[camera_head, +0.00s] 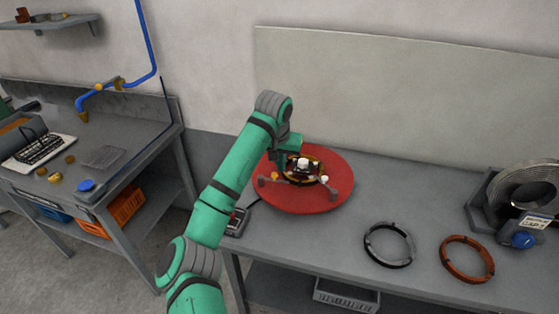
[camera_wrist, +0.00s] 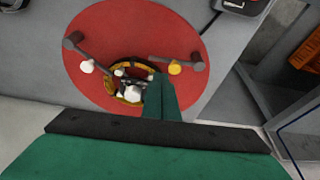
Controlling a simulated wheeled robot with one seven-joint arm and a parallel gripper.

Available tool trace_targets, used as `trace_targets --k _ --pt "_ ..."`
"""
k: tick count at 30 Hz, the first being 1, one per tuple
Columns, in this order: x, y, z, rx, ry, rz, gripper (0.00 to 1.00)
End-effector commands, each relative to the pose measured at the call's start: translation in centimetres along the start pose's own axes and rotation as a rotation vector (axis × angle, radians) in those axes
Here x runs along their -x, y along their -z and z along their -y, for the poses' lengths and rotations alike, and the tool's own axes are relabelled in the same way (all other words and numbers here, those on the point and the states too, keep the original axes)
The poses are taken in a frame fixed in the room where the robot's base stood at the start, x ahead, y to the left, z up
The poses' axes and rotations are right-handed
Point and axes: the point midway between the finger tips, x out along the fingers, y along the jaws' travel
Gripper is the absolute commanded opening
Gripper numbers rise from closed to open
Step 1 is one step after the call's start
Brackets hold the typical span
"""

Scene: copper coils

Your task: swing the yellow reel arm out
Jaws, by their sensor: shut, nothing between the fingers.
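A red round turntable (camera_head: 335,201) lies on the grey bench, also seen in the wrist view (camera_wrist: 100,20). A copper-coloured ring (camera_wrist: 107,84) surrounds the hub at its middle. Two grey reel arms lie around the ring. The yellow-capped reel arm (camera_wrist: 174,68) is on the right in the wrist view and at the left of the hub in the head view (camera_head: 275,175). The other arm (camera_wrist: 88,66) has a white cap. My gripper (camera_wrist: 155,82) is shut and empty, above the turntable between the hub and the yellow arm. It partly hides the hub; I cannot tell whether it touches anything.
A black-grey coil (camera_head: 389,245) and a copper coil (camera_head: 467,259) lie on the bench at right. A wire machine (camera_head: 520,200) stands at the far right. A small control box (camera_head: 237,221) sits by the turntable's front left. A second bench (camera_head: 150,200) stands at left.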

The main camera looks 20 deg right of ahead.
Motion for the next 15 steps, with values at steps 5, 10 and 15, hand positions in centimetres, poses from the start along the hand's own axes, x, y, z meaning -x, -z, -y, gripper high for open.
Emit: trace_targets --k 5,10,15 --pt "-3.1 -0.1 0.0 0.001 0.001 0.002 0.00" --pt "-5.2 -0.1 0.1 0.001 0.001 0.001 0.00" --pt "-6.1 0.0 0.1 0.001 0.001 0.000 0.00"
